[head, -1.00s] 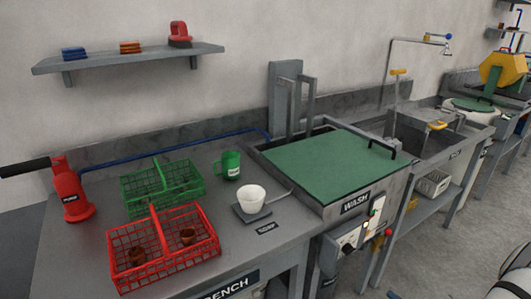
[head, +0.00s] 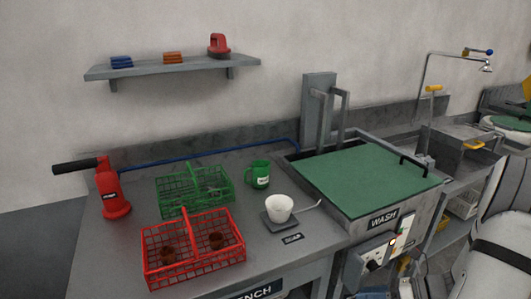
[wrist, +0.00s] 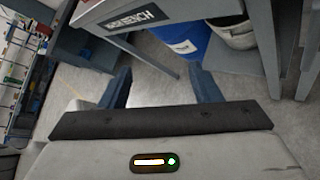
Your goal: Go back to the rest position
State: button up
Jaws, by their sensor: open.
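My gripper (wrist: 158,92) shows in the wrist view with its two dark blue fingers spread wide apart. It is open and nothing is between the fingers but the grey floor beyond. In the head view part of my white arm (head: 500,240) stands at the right edge; the gripper itself is not visible there. The grey bench (head: 100,262) lies to the left of my arm in the head view. In the wrist view the bench's labelled edge (wrist: 135,20) is tilted, beyond the fingers.
The bench carries a red basket (head: 195,248) with two brown coils, a green basket (head: 194,188), a green mug (head: 259,174), a white cup (head: 279,208) and a red pump (head: 113,195). The green-lidded wash tank (head: 365,180) stands right of them. A blue bin (wrist: 185,42) is under the bench.

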jog(key=s+a+r+n+h+p, duration=0.1)
jog(key=s+a+r+n+h, duration=0.4)
jog(key=r+n, duration=0.4)
jog(key=s+a+r+n+g+h+p, duration=0.1)
jog(key=s+a+r+n+h, duration=0.4)
jog(key=n, duration=1.5)
jog(key=shift+a+r+n+g+h+p, duration=0.5)
jog(key=shift+a+r+h, duration=0.95)
jog(key=shift+r, duration=1.3)
jog(key=shift+a+y, duration=0.15)
jog(key=shift+y, duration=0.1)
